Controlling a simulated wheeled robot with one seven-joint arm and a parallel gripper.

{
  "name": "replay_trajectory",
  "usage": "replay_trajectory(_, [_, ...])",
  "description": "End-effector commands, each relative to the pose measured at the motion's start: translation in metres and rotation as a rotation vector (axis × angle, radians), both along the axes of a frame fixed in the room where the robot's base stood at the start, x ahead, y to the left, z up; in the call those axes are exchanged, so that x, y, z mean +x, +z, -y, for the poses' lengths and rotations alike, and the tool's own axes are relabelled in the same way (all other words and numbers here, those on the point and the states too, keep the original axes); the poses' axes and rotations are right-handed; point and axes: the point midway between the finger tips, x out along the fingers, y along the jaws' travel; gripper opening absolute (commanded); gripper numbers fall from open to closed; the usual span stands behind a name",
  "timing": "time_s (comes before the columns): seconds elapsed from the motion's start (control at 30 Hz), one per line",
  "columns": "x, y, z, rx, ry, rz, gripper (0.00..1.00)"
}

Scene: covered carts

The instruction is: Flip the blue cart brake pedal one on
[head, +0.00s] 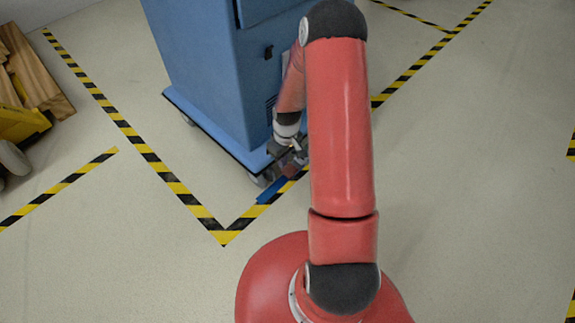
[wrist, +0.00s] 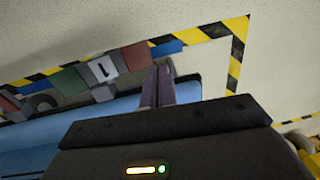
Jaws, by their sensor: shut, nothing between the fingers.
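The blue cart (head: 210,75) stands at the upper middle of the head view. In the wrist view, a grey block marked "1" (wrist: 103,70) sits at its edge, with a green block (wrist: 70,81) on its left and a red block (wrist: 136,57) on its right. I take this to be brake pedal one; whether it is tilted is unclear. My gripper (wrist: 158,70) is shut and empty, its fingertips just right of the red block. I cannot tell whether they touch it. In the head view my gripper (head: 294,162) is low at the cart's near corner, partly hidden by my arm.
A flat blue bar (head: 270,190) shows beyond the cart's corner. Another red block (wrist: 9,103) and a dark caster (wrist: 42,101) are at the left of the wrist view. Yellow-black tape (head: 225,236) marks the floor. A yellow cart (head: 22,122) with planks stands far left.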

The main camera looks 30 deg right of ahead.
Motion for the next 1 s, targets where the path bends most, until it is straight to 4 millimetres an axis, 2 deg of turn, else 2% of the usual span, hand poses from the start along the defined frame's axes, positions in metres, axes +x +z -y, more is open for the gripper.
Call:
replay_trajectory(0.03, [0.0, 0.014, -0.003, 0.0, 0.001, 0.002, 0.0])
replay_trajectory(0.1, [-0.002, 0.028, -0.006, -0.001, 0.001, 0.004, 0.0])
replay_trajectory(0.33, [-0.005, 0.062, -0.014, 0.0, 0.0, 0.002, 0.0])
replay_trajectory(0.5, [-0.006, 0.07, -0.016, 0.0, -0.001, 0.0, 0.0])
replay_trajectory(1.0, [-0.006, 0.07, -0.016, 0.0, -0.001, 0.0, 0.0])
